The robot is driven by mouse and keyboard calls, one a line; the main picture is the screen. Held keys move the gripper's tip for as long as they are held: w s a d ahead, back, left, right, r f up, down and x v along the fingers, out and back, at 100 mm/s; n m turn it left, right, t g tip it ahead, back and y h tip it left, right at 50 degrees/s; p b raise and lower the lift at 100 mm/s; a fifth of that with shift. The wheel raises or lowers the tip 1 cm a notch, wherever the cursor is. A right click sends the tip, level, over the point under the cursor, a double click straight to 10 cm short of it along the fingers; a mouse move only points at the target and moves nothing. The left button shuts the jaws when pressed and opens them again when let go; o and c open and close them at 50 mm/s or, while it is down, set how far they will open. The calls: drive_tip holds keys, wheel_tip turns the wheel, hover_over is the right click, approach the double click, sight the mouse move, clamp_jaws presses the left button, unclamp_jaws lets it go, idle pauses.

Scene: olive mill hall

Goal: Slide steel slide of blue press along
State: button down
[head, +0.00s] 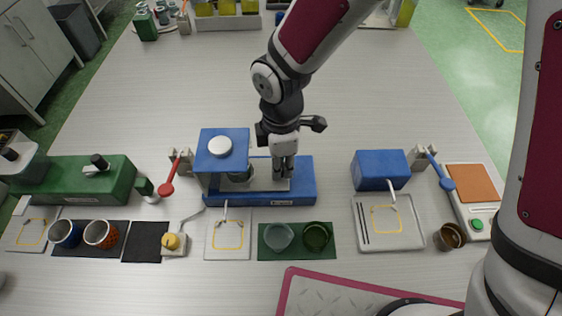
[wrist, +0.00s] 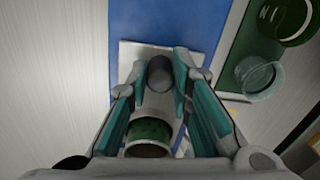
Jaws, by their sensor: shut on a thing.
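The blue press (head: 306,184) stands mid-table, with a blue head carrying a white round cap (head: 220,146) at its left end. Its steel slide (head: 268,184) is a pale flat plate on the blue base; it also shows in the wrist view (wrist: 129,56). A grey round knob (wrist: 160,72) stands up from the slide. My gripper (head: 284,176) reaches down over the slide's right part, its fingers (wrist: 160,76) shut on either side of the knob. A round vessel with a green band (wrist: 149,136) sits nearer the press head, partly under it and partly hidden.
In front lie a dark green mat (head: 263,253) with two glass cups, and a white tray (head: 235,242). A blue box (head: 378,168) stands right, a green machine (head: 75,182) left. A red-handled lever (head: 167,189) stands beside the press.

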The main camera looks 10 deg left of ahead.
sight(268, 174)
drive_tip(key=shift+s+a, duration=0.2)
drive_tip(key=shift+a, duration=0.55)
drive_tip(key=shift+s+a, duration=0.2)
drive_tip(key=shift+a, duration=0.5)
drive_tip(key=c, duration=1.4)
unclamp_jaws()
drive_tip(key=shift+a, duration=0.1)
drive_tip(key=shift+c, duration=0.2)
wheel_tip(268, 174, up, 12)
